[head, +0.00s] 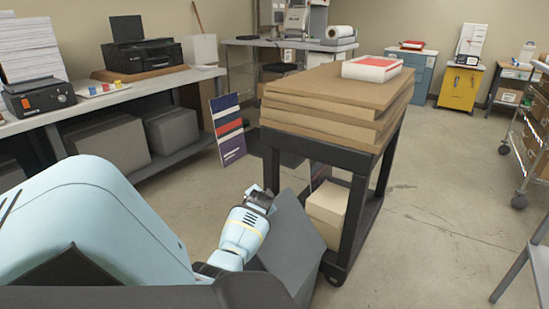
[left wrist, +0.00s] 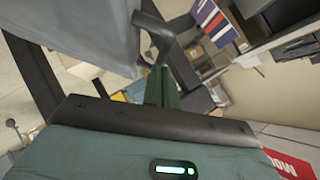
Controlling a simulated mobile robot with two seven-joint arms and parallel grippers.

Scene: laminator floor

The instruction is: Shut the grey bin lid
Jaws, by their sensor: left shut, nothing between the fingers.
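The grey bin (head: 273,270) stands on the floor in front of the black cart, low in the middle of the head view. A grey slanted panel (head: 300,238), which looks like its lid, is tilted steeply, so the lid looks raised. My left gripper (head: 262,196) is shut and empty at the panel's upper left edge; I cannot tell whether it touches. In the left wrist view a grey surface (left wrist: 80,22), likely the lid or bin, fills the upper left, close to the fingers. My arm hides part of the bin. My right gripper is out of view.
The black cart (head: 333,160) bears stacked brown boards (head: 335,100) and a box (head: 327,208) on its lower shelf, right beside the bin. A workbench (head: 100,100) with printers runs along the left. A chair or frame (head: 525,265) stands at right. Open floor (head: 430,215) lies right of the cart.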

